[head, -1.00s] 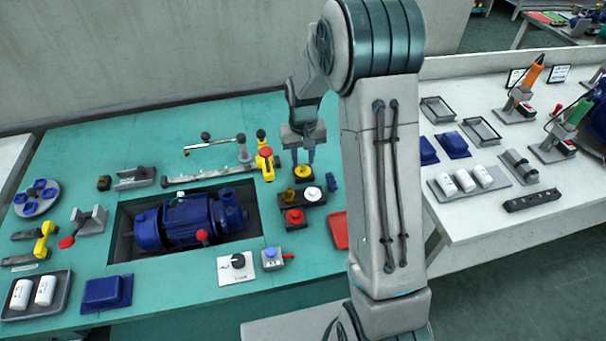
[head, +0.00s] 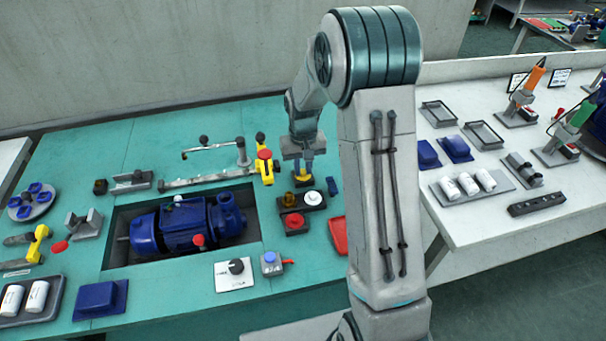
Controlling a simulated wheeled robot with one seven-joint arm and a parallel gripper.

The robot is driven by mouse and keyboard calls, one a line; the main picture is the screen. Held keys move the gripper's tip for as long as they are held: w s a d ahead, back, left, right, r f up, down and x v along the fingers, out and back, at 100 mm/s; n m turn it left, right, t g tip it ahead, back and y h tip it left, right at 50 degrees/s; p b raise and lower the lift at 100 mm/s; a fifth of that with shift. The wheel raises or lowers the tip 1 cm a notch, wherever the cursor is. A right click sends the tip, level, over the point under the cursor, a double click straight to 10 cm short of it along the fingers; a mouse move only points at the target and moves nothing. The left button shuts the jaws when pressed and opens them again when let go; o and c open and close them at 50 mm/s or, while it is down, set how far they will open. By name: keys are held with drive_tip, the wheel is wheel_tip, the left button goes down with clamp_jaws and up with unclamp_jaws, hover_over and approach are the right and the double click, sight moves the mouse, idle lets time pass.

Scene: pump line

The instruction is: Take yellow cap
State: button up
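The yellow cap (head: 303,176) is at the far end of the row of coloured caps on the table, by a small dark block. My gripper (head: 303,174) points down over it, with its fingers on either side of the cap. The cap is small and partly hidden by the fingers. I cannot tell whether the fingers touch it or are shut on it, or whether it still rests on the block.
An amber cap (head: 290,198), a white cap (head: 313,198) and a red cap (head: 295,220) stand close in front. A yellow clamp with a red knob (head: 265,166) is just left. A blue pump (head: 187,224) lies in a recess. A red tray (head: 338,235) is at right.

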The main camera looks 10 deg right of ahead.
sight(303, 171)
drive_tip(key=shift+r+p, duration=0.4)
drive_tip(key=shift+r, duration=0.25)
clamp_jaws()
drive_tip(key=shift+r+p, duration=1.45)
drive_tip(key=shift+r, duration=0.75)
